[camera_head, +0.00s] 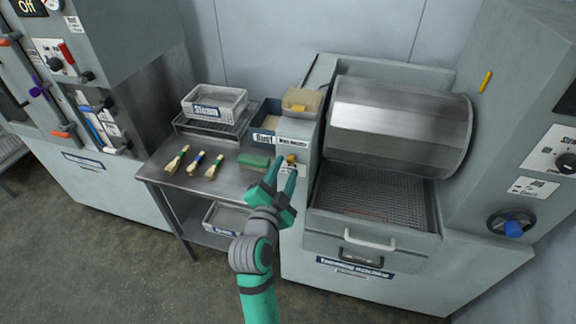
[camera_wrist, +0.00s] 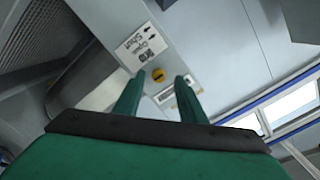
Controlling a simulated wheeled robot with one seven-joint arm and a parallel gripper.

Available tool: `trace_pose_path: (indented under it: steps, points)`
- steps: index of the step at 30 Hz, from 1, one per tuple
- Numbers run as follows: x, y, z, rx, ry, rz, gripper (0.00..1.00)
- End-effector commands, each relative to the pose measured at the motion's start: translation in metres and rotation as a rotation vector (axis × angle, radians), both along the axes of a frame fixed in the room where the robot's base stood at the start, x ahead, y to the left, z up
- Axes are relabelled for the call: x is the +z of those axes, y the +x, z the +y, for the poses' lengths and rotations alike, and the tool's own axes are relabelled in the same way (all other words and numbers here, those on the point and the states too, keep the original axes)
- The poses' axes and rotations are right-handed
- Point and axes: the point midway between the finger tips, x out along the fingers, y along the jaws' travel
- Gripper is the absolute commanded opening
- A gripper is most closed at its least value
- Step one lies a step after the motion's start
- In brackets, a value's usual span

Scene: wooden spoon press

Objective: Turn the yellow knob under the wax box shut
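The yellow knob (camera_head: 291,158) is on the grey front panel below the wax box (camera_head: 302,101), a tan-topped box at the drum machine's left side. In the wrist view the knob (camera_wrist: 158,75) is a small round yellow disc with a dark slot across it. A white label (camera_wrist: 143,46) with "Open", "Shut" and arrows is beside it. My green gripper (camera_head: 283,171) is open, its fingers pointing at the panel. In the wrist view the fingertips (camera_wrist: 163,79) appear on either side of the knob, apart from it. The remaining distance is hard to tell.
The steel drum (camera_head: 395,125) and its mesh tray are to the right. The metal table (camera_head: 160,170) on the left holds several brushes, a green block (camera_head: 253,161) and a white "Steam" basket (camera_head: 214,103). A blue bin (camera_head: 266,118) stands close left of the panel.

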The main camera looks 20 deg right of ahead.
Motion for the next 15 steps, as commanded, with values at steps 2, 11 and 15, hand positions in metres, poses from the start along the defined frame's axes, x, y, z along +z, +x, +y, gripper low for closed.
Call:
trace_pose_path:
  steps: [2, 11, 15]
  points:
    - [0.0, -0.014, 0.009, 0.001, 0.0, 0.001, 0.37]
    - [0.002, -0.056, 0.03, -0.009, -0.001, 0.001, 0.37]
    - [0.003, -0.064, 0.039, -0.005, 0.001, 0.0, 0.37]
